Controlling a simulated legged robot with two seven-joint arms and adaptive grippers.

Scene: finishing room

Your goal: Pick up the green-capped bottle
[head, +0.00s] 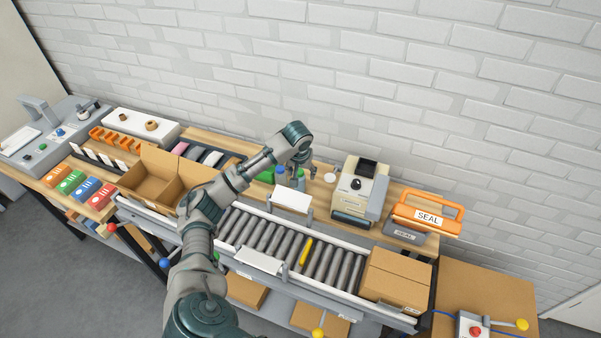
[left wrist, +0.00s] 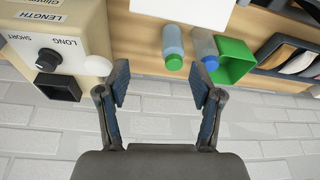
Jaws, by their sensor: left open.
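The green-capped bottle (left wrist: 173,45) shows in the left wrist view, a pale blue-grey body with its green cap toward my gripper. Beside it, to the right, is a similar bottle with a blue cap (left wrist: 204,45). My left gripper (left wrist: 161,88) is open and empty, with its fingers apart; the green-capped bottle is beyond the fingertips, in line with the gap and nearer the right finger. In the head view my left arm reaches over the conveyor, and the left gripper (head: 297,172) points down at the bottles, partly hiding them. My right gripper is not in view.
An open green box (left wrist: 237,60) stands close beside the blue-capped bottle. A beige machine with a knob (head: 358,190) stands to the right. A white panel (head: 291,199) is in front of the bottles. A roller conveyor (head: 262,232) with cardboard boxes runs along the front.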

